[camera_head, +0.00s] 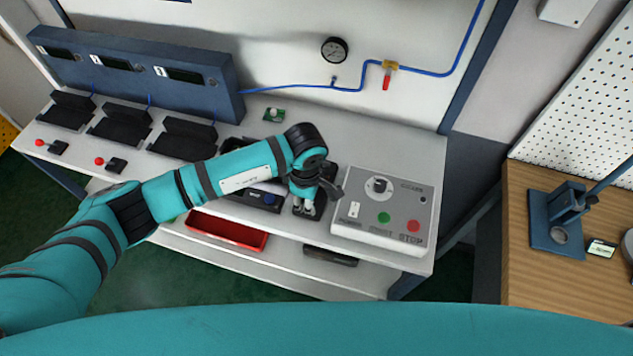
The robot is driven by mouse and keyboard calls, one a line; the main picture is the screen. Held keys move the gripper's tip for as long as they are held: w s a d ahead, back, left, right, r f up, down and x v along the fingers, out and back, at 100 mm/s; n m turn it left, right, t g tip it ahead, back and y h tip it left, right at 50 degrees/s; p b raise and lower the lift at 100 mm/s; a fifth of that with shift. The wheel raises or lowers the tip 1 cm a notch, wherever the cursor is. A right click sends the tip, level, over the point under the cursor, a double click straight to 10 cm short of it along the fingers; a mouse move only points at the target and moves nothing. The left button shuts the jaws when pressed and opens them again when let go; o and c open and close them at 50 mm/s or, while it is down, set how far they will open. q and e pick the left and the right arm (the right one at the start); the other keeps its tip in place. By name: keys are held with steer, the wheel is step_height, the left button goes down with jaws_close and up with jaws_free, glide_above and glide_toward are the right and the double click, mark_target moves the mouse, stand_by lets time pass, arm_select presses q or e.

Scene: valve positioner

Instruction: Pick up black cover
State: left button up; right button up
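My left arm reaches in from the left over the workbench, and my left gripper (304,205) points down at its front part, just left of the grey control box. A flat black piece (318,207) lies right under and around the fingertips; it may be the black cover, but the gripper hides much of it. Whether the fingers touch or hold it cannot be told. Another dark, elongated piece (331,257) shows lower down, below the bench's front edge. My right gripper is not in view.
The control box (385,212) with green and red buttons stands close on the right. A black device with a blue knob (262,200) is on the left. A red tray (228,231) sits below the front edge. Black stands (183,139) line the left bench. The back right benchtop is clear.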

arm_select(q)
steer(key=shift+f, duration=0.45)
steer(key=shift+c, duration=0.3)
jaws_close()
steer(key=shift+r, duration=0.1)
